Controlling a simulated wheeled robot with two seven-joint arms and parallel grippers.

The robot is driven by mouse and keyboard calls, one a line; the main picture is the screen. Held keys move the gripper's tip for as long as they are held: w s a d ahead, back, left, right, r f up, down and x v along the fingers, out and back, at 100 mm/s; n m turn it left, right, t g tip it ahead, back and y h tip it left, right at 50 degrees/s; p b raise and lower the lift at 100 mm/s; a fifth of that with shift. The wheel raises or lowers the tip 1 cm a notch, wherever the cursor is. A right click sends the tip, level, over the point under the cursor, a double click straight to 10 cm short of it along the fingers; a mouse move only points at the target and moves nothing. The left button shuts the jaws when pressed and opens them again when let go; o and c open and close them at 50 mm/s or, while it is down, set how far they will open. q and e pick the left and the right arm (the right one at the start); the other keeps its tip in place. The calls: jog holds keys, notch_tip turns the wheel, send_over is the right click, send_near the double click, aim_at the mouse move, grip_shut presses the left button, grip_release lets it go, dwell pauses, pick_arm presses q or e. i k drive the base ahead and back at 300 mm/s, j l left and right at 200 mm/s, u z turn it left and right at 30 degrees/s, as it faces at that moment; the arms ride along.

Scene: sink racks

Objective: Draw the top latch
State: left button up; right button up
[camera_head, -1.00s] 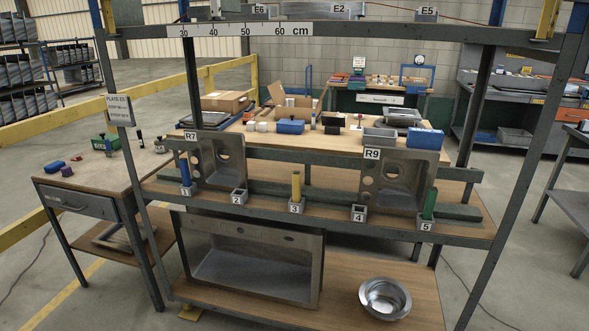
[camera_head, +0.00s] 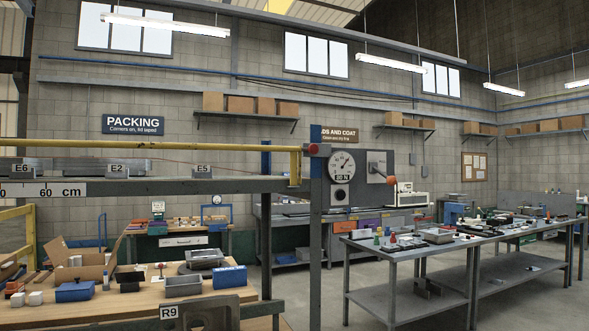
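A long yellow bar (camera_head: 150,146) runs level above the rack's top shelf (camera_head: 150,187). It ends at a red knob (camera_head: 312,149) by the blue top of the rack's right post (camera_head: 316,140). A yellow piece (camera_head: 295,168) hangs down from the bar near that end. It may be the top latch, but I cannot tell for sure. Neither of my grippers is in view.
Plates labelled E6, E2 (camera_head: 116,169) and E5 (camera_head: 202,171) lie on the top shelf. Below, a wooden table (camera_head: 130,305) holds boxes and blue bins. A grey workbench (camera_head: 400,250) with tools stands at right. Bare floor lies between rack and workbench.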

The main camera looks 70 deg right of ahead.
aim_at(314, 148)
jog(key=z, duration=2.25)
jog(key=j+u, duration=0.1)
jog(key=u, duration=1.2)
jog(key=z, duration=1.35)
jog(key=k, duration=0.05)
